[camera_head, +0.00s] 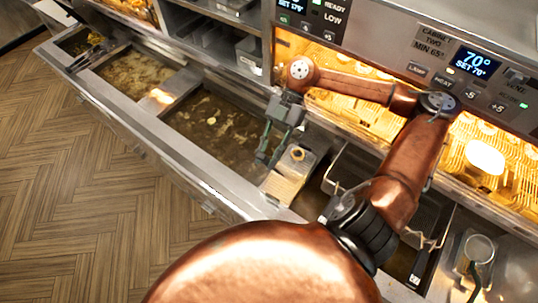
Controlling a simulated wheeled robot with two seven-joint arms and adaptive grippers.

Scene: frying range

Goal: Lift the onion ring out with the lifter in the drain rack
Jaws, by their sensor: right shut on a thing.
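My right gripper (270,157) hangs with its fingers pointing down, at the right end of the large oil vat (200,145). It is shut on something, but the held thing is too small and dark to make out. A small pale yellow piece (211,121) floats in this vat, left of the gripper and apart from it; I cannot tell if it is the onion ring. A box-like metal piece (286,188) with a round ring shape on top (297,154) stands just right of the fingers. I cannot identify the lifter for certain. My left gripper is out of view.
A second oil vat (135,74) lies further left, with a metal divider (172,92) between. A dark recess with a wire handle (430,240) is at the right, and a metal cup (479,248) beyond it. Lit heated cabinets (480,155) line the back.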

